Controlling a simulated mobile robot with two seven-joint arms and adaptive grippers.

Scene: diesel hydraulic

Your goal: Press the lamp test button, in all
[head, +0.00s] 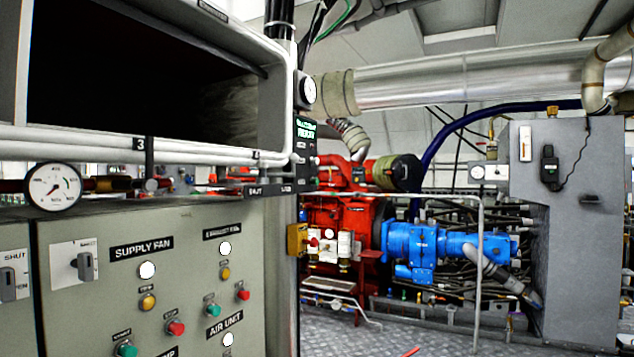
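A grey-green control panel (95,325) fills the lower left of the head view. It carries white round lamps, one under the SUPPLY FAN label (142,249) and one under the AIR UNIT label (224,325). Yellow (148,302), red (176,328) and green (125,348) buttons or lamps sit below the SUPPLY FAN lamp. A second group has yellow (225,273), red (242,293) and green (212,310) ones. I cannot read any lamp test label, so I cannot tell which one is that button. The panel's lower part is cut off. Neither gripper is in view.
A pressure gauge (52,187) and white pipes (120,141) run above the panel, under a dark open duct (140,70). A red engine (345,220) and blue pump (415,245) stand behind a railing (481,275). A grey cabinet (570,210) stands right.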

